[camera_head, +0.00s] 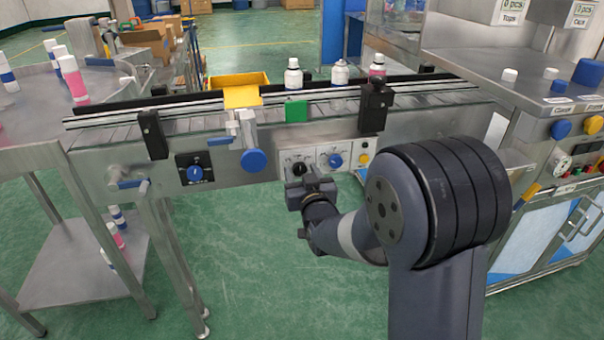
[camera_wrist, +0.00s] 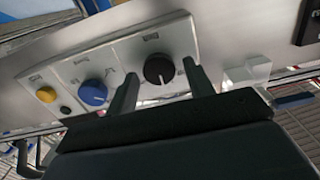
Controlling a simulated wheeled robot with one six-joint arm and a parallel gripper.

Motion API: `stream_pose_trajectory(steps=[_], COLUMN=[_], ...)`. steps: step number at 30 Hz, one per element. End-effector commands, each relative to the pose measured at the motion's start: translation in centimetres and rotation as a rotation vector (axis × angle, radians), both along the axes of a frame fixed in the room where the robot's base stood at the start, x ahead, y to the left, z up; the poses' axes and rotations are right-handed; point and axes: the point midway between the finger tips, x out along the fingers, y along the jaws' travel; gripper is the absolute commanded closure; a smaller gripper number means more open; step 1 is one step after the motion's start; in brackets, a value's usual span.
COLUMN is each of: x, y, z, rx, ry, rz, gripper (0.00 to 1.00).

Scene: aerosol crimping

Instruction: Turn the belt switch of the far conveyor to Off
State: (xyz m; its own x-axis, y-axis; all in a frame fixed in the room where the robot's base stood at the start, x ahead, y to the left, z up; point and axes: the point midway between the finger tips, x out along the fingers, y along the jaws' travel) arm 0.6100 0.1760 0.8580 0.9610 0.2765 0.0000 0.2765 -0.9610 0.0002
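A conveyor (camera_head: 225,150) with bottles on it runs across the head view. On its front is a pale control panel (camera_head: 318,160) with a black knob (camera_head: 299,168), a blue knob (camera_head: 335,160) and a yellow button (camera_head: 363,158). The wrist view shows the black knob (camera_wrist: 159,69), blue knob (camera_wrist: 92,92) and yellow button (camera_wrist: 46,94) up close. The labels are too small to read. My gripper (camera_head: 312,184) is in front of the panel. Its fingers (camera_wrist: 160,72) are apart, one on each side of the black knob; contact cannot be told.
A black plate with another blue knob (camera_head: 195,172) is left of the panel. A blue round handle (camera_head: 253,160) sticks out near it. A steel table (camera_head: 30,100) stands left, and a machine with buttons (camera_head: 560,125) right. Green floor is free below.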

Motion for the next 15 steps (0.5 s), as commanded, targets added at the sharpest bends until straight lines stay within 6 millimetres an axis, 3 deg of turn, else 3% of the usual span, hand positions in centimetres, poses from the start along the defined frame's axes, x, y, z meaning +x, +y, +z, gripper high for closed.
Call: stream_pose_trajectory(steps=[15], x=[-0.03], y=[0.00], z=[0.00], rx=[0.000], ry=[0.000], rz=[0.000], gripper=[0.91])
